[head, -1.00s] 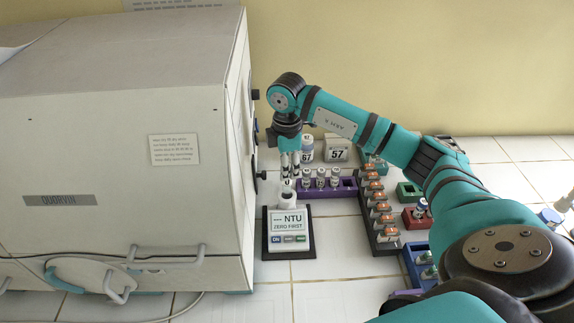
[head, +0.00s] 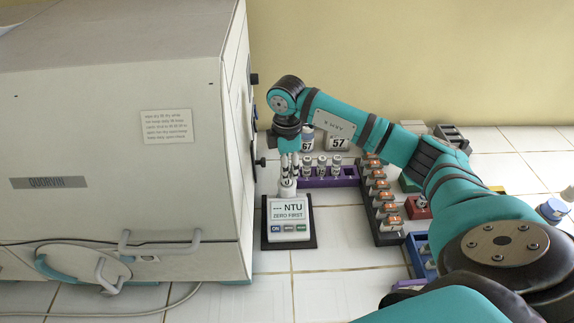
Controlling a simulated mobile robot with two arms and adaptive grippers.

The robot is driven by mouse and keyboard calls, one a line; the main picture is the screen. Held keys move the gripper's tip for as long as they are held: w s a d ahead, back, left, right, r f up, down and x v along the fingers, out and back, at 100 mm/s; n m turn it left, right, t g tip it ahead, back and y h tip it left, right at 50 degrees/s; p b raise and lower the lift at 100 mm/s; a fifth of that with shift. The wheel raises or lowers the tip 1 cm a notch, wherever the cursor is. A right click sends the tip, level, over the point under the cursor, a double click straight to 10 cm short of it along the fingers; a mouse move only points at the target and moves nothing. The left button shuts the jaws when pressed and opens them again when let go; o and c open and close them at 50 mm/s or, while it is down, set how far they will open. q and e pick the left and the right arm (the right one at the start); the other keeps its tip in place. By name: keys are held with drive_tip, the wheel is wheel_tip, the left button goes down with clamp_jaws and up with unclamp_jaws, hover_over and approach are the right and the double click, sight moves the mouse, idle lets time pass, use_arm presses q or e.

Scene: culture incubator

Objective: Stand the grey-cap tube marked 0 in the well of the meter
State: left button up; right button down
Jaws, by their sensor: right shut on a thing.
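The meter (head: 289,233) stands on the tiles beside the incubator, with its display reading "--- NTU" and "ZERO FIRST". My right gripper (head: 289,167) points down over the back of the meter, where the well is. It is shut on a small pale tube (head: 287,182), which looks upright at the well. The tube's cap and mark are covered by the fingers, and I cannot tell how deep it sits in the well. My left gripper is not in view.
The large incubator (head: 110,110) fills the left side, close to the meter. A purple rack (head: 345,176) with several tubes lies behind right. A dark rack (head: 386,236) with orange-marked items, signs "67" and "57" (head: 337,141), and red and blue racks stand to the right.

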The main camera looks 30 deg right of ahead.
drive_tip(key=shift+f+b, duration=0.95)
drive_tip(key=shift+f, duration=0.65)
drive_tip(key=c, duration=1)
unclamp_jaws()
drive_tip(key=shift+r, duration=0.1)
wheel_tip(320, 180, up, 12)
drive_tip(key=shift+f, duration=0.1)
